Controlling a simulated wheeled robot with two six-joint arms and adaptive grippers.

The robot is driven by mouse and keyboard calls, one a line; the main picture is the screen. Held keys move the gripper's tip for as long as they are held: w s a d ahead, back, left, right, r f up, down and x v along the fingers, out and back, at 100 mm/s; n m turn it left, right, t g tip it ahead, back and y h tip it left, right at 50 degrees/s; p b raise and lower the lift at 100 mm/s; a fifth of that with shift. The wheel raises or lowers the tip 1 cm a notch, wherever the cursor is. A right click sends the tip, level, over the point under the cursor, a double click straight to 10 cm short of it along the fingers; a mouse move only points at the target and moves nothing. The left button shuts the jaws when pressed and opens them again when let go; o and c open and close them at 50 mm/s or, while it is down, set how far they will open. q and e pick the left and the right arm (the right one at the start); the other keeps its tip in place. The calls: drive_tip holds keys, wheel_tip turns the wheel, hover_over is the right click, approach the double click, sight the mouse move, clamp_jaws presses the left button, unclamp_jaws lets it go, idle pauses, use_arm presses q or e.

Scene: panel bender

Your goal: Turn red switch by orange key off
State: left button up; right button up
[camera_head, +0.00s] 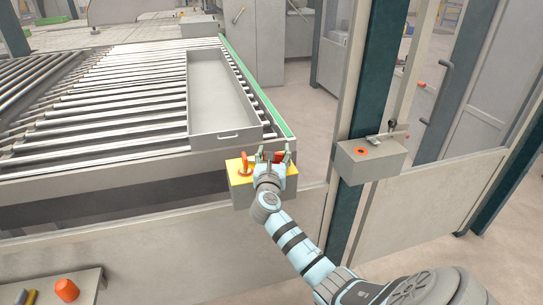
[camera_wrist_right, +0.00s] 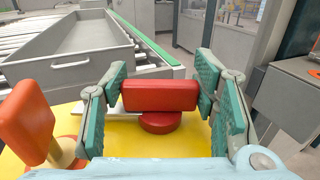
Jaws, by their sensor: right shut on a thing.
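The red switch (camera_wrist_right: 160,95) has a wide block handle on a round red base. It stands on the yellow top (camera_wrist_right: 150,141) of a small grey box. My right gripper (camera_head: 272,155) is over this box, its padded fingers at the two ends of the handle and shut on it; the handle lies crosswise between them in the right wrist view. The orange key (camera_wrist_right: 28,122) stands upright to the left of the switch; in the head view the key (camera_head: 244,163) is left of my gripper. The gripper partly hides the switch there. My left gripper is not in view.
A roller conveyor (camera_head: 90,110) with a grey tray (camera_head: 222,95) lies behind the box. A grey box with an orange button (camera_head: 361,152) is on a post to the right. A grey panel with an orange knob (camera_head: 66,290) is at the lower left.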

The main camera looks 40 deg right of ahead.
drive_tip(key=shift+f+m+g+h+b, duration=0.1)
drive_tip(key=shift+m+g+h+b, duration=0.5)
drive_tip(key=shift+m+g+h, duration=0.9)
drive_tip(key=shift+g, duration=0.4)
drive_tip(key=o, duration=1.7)
wheel_tip(320, 180, up, 10)
drive_tip(key=shift+r, duration=0.1)
